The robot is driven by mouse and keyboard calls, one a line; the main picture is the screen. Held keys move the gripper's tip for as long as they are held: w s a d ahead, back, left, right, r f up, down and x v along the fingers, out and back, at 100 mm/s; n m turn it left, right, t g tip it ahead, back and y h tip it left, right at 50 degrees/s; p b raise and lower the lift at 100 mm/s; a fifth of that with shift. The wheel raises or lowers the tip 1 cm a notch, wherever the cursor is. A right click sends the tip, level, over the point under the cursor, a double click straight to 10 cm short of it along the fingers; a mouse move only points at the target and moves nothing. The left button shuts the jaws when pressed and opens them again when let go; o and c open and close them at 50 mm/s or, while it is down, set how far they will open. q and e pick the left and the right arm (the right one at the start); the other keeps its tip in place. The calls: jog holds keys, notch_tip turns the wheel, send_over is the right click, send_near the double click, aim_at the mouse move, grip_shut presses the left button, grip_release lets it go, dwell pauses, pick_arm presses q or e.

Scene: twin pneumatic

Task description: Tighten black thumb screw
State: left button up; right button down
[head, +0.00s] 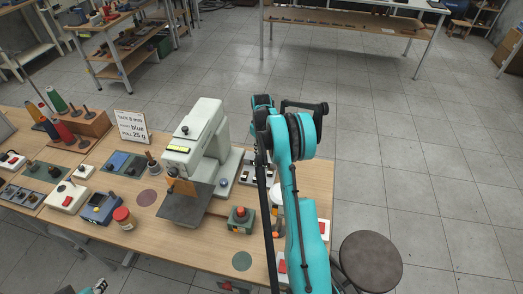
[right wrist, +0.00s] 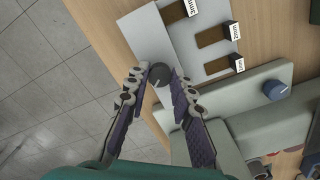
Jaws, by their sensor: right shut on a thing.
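The black thumb screw (right wrist: 159,74) is a round dark knob with a pale line on its top. It sits at the edge of a light grey plate (right wrist: 185,68) in the right wrist view. My right gripper (right wrist: 160,80) has a fingertip on each side of the knob and is shut on it. In the head view my right arm rises from the bottom, and its fingers and the screw cannot be made out behind it. My left gripper does not show clearly in either view.
The pale pneumatic machine (head: 196,145) stands left of my right arm. A blue knob (right wrist: 276,90) sits on its base. A round stool (head: 370,260) stands at the right on open floor.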

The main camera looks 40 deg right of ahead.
jog(key=m+b, duration=0.1)
jog(key=m, duration=0.2)
jog(key=shift+m, duration=2.3)
jog(key=c, duration=1.3)
grip_release()
jog(key=shift+r, duration=0.1)
notch_tip(320, 180, up, 12)
jog(key=shift+b, duration=0.3)
